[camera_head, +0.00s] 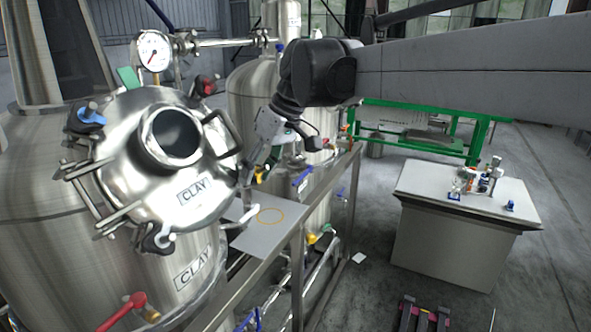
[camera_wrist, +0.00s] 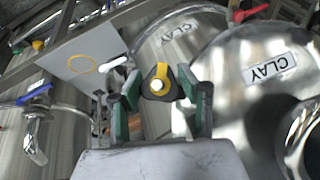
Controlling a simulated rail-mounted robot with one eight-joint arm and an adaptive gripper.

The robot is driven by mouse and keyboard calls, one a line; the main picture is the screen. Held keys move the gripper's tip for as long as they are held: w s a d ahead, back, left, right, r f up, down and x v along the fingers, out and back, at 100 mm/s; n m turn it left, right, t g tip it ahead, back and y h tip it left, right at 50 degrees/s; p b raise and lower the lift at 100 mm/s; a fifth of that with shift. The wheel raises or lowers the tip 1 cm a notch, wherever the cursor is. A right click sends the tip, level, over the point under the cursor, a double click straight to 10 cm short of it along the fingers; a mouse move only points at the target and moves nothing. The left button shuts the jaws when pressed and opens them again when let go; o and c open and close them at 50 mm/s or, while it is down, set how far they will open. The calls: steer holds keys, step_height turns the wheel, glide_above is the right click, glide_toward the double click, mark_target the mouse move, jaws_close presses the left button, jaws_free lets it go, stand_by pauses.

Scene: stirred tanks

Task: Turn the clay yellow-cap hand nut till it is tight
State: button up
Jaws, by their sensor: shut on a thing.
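The clay yellow-cap hand nut (camera_wrist: 160,84) shows in the wrist view as a dark nut with a yellow cap and a pale round centre. My gripper (camera_wrist: 160,100) has its green-padded fingers on either side of the nut and is shut on it. In the head view my gripper (camera_head: 262,165) reaches down at the right edge of the clay tank's lid (camera_head: 150,180). There the nut is mostly hidden by my gripper, with only a bit of yellow showing. How tight the nut is cannot be told.
Other lid nuts have a blue cap (camera_head: 90,115), a red cap (camera_head: 207,86) and a black-looking body (camera_head: 155,238). A pressure gauge (camera_head: 154,51) stands behind the lid. A grey shelf with a yellow ring (camera_head: 270,216) lies right of the tank. A white bench (camera_head: 465,200) stands farther right.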

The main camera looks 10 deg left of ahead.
steer(key=m+g+y+b, duration=0.2)
steer(key=m, duration=0.2)
steer(key=shift+w+f, duration=0.1)
steer(key=m+g+y+b, duration=0.1)
steer(key=m+y+b, duration=0.1)
steer(key=m+b, duration=0.1)
steer(key=shift+m+g, duration=0.3)
steer(key=shift+g, duration=0.1)
steer(key=m+y+b, duration=0.3)
steer(key=m, duration=0.1)
steer(key=shift+m, duration=0.4)
steer(key=shift+m+y+b, duration=1)
steer(key=shift+m+y, duration=0.3)
steer(key=shift+m, duration=0.5)
steer(key=o, duration=1.2)
steer(key=shift+d, duration=0.1)
steer(key=v, duration=1.2)
steer(key=shift+s, duration=0.25)
